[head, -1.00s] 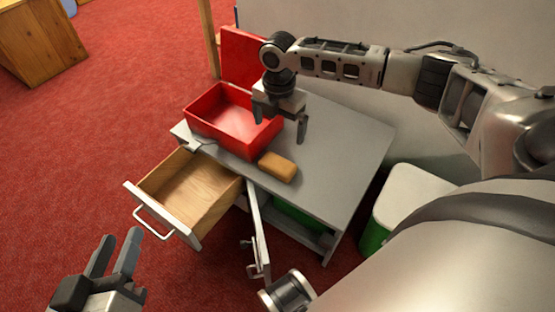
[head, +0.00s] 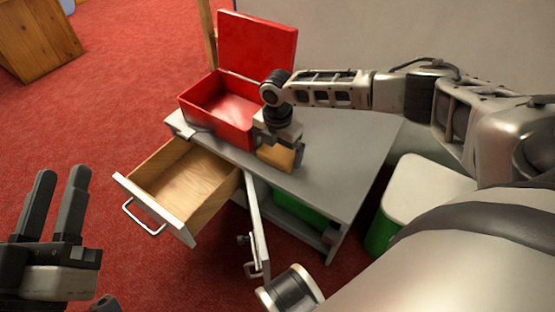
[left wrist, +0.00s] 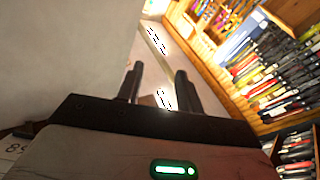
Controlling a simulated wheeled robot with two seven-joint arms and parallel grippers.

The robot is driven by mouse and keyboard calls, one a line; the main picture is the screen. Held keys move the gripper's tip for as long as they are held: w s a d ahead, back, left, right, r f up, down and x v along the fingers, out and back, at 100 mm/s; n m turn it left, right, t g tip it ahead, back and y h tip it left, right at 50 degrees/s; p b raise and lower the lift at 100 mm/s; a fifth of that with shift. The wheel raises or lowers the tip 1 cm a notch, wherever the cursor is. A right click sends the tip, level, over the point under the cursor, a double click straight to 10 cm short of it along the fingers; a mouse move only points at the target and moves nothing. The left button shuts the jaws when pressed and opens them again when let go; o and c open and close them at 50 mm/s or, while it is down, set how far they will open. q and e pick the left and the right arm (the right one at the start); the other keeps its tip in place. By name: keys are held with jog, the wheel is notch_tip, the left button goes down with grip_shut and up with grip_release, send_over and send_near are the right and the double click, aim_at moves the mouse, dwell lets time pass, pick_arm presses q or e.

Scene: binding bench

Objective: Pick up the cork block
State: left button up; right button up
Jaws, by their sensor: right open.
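The cork block (head: 275,157) is a tan, rounded block on the grey bench top, just right of the red box in the head view. My right gripper (head: 280,149) is open and low over the block, with one finger at each side of it. The gripper hides part of the block, and I cannot tell whether the fingers touch it. My left gripper (head: 57,203) is open and empty at the lower left of the head view, away from the bench. Its spread fingers also show in the left wrist view (left wrist: 160,85).
A red box (head: 192,104) with its lid (head: 258,45) raised stands on the bench (head: 345,150). An open wooden drawer (head: 183,182) sticks out in front, beside an open cabinet door (head: 257,225). A white-lidded green bin (head: 425,188) stands right of the bench.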

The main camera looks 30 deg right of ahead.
jog(key=c, duration=0.6)
